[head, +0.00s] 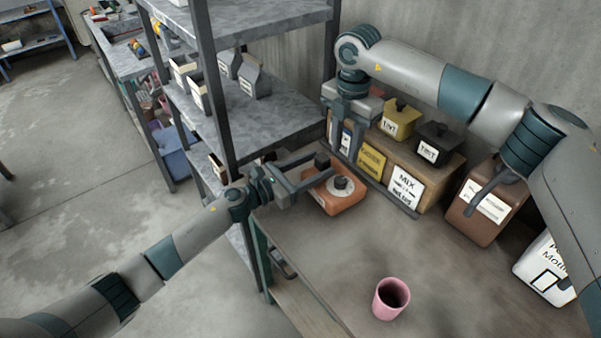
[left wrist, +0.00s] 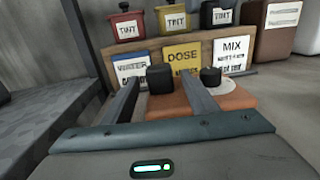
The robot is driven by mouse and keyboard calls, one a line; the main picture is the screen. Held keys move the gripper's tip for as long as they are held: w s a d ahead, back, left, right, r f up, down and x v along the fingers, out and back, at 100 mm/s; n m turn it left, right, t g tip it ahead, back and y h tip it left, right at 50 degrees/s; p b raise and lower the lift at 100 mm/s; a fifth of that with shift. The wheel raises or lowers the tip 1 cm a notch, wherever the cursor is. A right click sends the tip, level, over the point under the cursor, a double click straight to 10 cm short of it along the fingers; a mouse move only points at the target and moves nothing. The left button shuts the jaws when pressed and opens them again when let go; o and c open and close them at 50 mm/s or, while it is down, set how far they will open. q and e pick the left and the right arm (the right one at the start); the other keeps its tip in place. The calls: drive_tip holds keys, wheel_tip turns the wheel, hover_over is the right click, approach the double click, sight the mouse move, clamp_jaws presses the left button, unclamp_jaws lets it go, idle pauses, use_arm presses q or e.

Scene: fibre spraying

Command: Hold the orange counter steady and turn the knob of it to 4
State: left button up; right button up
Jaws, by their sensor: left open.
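The orange counter (head: 345,201) stands near the back left of the table. A black knob (head: 341,183) sits on its white dial; both also show in the left wrist view, with the knob (left wrist: 210,76) just right of the right finger. A second black block (head: 322,160) rises from the counter's far left part. My left gripper (head: 322,166) is open, with its fingers either side of that block (left wrist: 160,79); I cannot tell whether they touch it. My right gripper (head: 346,145) points down behind the counter, by the wooden box, with its fingers apart and empty. The dial's markings are unreadable.
A wooden box (head: 436,176) with labelled cards and tint containers stands behind the counter. A brown container (head: 474,221) stands to its right. A pink cup (head: 391,298) stands at the front. Metal shelving (head: 262,118) is close on the left. The table's middle is clear.

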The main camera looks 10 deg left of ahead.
use_arm(q)
drive_tip(key=shift+x, duration=1.25)
